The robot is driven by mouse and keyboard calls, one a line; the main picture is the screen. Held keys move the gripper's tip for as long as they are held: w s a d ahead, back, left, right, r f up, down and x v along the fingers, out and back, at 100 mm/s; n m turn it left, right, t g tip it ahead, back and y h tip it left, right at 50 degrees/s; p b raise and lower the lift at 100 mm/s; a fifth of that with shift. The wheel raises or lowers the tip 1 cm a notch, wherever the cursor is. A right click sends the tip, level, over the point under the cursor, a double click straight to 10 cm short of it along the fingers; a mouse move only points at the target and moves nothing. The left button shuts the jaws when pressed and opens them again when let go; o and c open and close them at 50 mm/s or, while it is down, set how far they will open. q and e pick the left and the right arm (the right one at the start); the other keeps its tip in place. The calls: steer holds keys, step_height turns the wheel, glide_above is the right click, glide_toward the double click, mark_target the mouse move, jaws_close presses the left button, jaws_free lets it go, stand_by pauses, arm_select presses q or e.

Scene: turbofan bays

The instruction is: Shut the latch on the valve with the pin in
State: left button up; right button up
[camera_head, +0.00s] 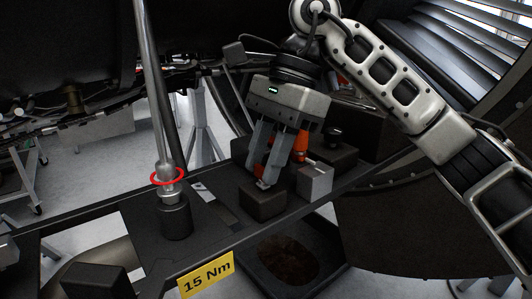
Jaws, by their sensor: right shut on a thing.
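My right gripper (268,172) comes down from the upper right, its two grey fingers pointing down. Its fingertips are close together on a small silver piece (264,184) at the top of a dark block (263,203); the piece looks like a latch, though the fingers hide part of it. Just right of it stands a light grey block (315,181). An orange-red part (300,146) shows behind the fingers, partly hidden. I cannot clearly make out a pin. My left gripper is not in view.
The blocks sit on a dark tray (222,240) with a yellow "15 Nm" label (207,275). A tall metal rod with a red ring (167,177) stands in a dark socket (175,216) to the left. Another dark block (100,280) lies lower left.

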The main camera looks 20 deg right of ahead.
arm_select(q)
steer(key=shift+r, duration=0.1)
arm_select(e)
steer(key=shift+r+n, duration=0.1)
steer(key=shift+n, duration=0.3)
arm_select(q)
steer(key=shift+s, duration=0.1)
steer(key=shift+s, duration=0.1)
arm_select(e)
steer(key=o, duration=1)
steer(key=shift+w+d+r, duration=0.15)
steer(key=shift+r, duration=0.25)
arm_select(q)
steer(key=p, duration=0.2)
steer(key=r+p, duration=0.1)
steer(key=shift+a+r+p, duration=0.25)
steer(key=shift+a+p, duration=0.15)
arm_select(e)
steer(key=v, duration=1.5)
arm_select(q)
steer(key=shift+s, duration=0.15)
